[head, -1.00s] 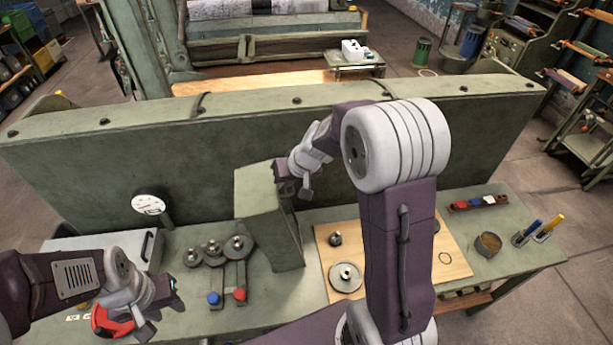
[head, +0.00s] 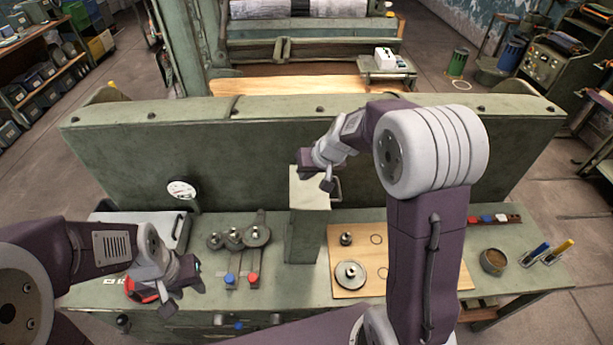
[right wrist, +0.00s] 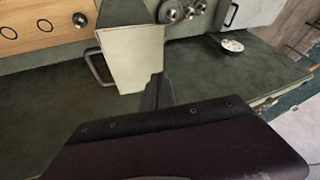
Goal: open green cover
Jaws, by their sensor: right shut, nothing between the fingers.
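The green cover (head: 305,232) is a tall box-like panel standing out from the green back wall, right of the gears. A bar handle (head: 337,190) is on its right side; it also shows in the right wrist view (right wrist: 97,68). The gears (head: 236,238) are uncovered to its left. My right gripper (head: 327,181) is at the cover's upper end. In the right wrist view its dark fingers (right wrist: 158,92) are together and empty beside the cover's edge; contact is unclear. My left gripper (head: 186,280) is low over the bench's left part; its fingers are unclear.
A red object (head: 140,290) lies partly hidden under my left arm. A wooden board (head: 400,275) with round parts is right of the cover.

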